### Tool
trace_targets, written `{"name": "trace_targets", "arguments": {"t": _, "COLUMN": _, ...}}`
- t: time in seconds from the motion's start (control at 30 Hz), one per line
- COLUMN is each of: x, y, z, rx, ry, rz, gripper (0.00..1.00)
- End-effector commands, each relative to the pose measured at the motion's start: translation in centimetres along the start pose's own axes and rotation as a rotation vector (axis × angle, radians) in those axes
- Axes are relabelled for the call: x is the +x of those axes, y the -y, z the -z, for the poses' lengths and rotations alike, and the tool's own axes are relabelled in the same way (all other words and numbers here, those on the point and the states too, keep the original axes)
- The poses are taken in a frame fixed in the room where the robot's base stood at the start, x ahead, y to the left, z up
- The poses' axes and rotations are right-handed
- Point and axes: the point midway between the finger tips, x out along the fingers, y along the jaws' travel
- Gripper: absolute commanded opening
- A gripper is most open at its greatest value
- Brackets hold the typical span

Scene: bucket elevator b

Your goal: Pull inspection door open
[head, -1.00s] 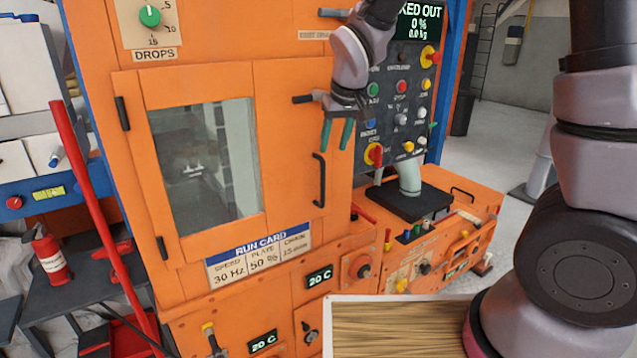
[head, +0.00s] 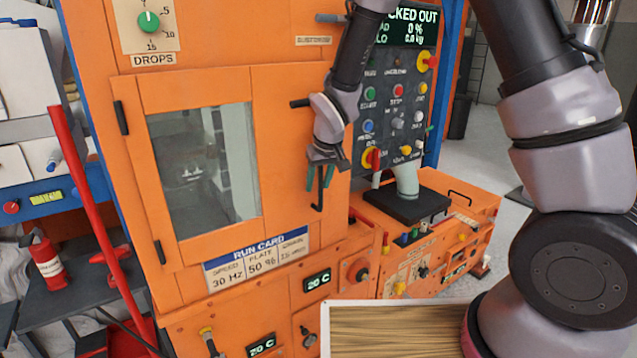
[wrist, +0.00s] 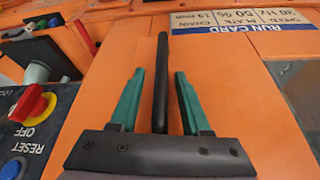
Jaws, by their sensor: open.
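The inspection door (head: 248,120) is an orange panel with a dark window (head: 203,165), closed on the orange machine, with hinges at its left. Its black vertical handle (head: 319,196) is near the right edge; its upper part is hidden behind my gripper in the head view. My gripper (head: 320,186) is open, its green fingers pointing down at the handle. In the wrist view my gripper (wrist: 158,95) has one finger on each side of the black handle (wrist: 161,85), with a gap to both sides. It does not grip the handle.
A control panel (head: 397,115) with coloured buttons and a red-yellow switch stands just right of my gripper. A run card (head: 258,258) is below the window. A red bar (head: 95,215) slants at the left, beside the door's hinge side.

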Motion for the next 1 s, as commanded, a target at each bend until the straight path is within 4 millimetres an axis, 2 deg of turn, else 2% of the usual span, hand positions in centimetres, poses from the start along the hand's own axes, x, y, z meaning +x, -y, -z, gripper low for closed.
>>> {"name": "trace_targets", "arguments": {"t": 0.2, "x": 0.01, "y": 0.02, "z": 0.01, "rx": 0.0, "ry": 0.0, "rz": 0.0, "gripper": 0.47}}
{"name": "trace_targets", "arguments": {"t": 0.27, "x": 0.01, "y": 0.02, "z": 0.01, "rx": 0.0, "ry": 0.0, "rz": 0.0, "gripper": 0.24}}
{"name": "trace_targets", "arguments": {"t": 0.3, "x": 0.01, "y": 0.03, "z": 0.01, "rx": 0.0, "ry": 0.0, "rz": 0.0, "gripper": 0.09}}
{"name": "trace_targets", "arguments": {"t": 0.33, "x": 0.01, "y": 0.02, "z": 0.01, "rx": 0.0, "ry": 0.0, "rz": 0.0, "gripper": 0.0}}
{"name": "trace_targets", "arguments": {"t": 1.0, "x": -0.02, "y": 0.02, "z": 0.02, "rx": 0.001, "ry": 0.0, "rz": 0.0, "gripper": 0.0}}
